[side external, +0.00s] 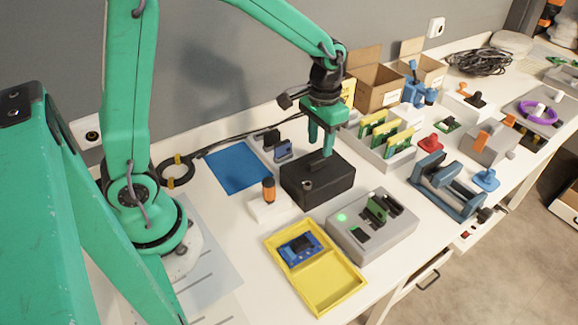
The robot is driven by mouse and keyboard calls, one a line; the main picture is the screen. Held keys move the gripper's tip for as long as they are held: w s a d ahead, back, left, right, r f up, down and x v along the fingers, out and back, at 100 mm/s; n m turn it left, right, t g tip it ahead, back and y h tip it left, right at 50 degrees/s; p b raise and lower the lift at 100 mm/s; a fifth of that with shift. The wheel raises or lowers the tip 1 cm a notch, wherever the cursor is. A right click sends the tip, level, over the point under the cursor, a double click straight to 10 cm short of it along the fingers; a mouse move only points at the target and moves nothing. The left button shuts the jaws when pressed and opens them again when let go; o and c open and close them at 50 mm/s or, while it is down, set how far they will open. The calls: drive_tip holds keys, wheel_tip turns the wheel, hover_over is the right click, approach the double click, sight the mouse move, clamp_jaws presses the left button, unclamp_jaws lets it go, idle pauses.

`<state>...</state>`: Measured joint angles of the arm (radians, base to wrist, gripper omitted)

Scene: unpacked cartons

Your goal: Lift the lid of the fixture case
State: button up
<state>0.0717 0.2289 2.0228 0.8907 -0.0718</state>
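A black box (318,187), which looks like the fixture case, sits on the white table near the middle of the side external view. I cannot tell whether the fingertips touch the box.
A grey test fixture (345,240) with a green light and a yellow tray (290,285) holding a blue board stand in front. An orange-topped tool (268,190) stands close left. A blue mat (238,168) lies behind it. A rack with green cards (375,150) stands right.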

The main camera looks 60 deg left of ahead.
sight(319, 159)
drive_tip(key=shift+s+d+f, duration=0.1)
drive_tip(key=shift+f, duration=2.55)
clamp_jaws()
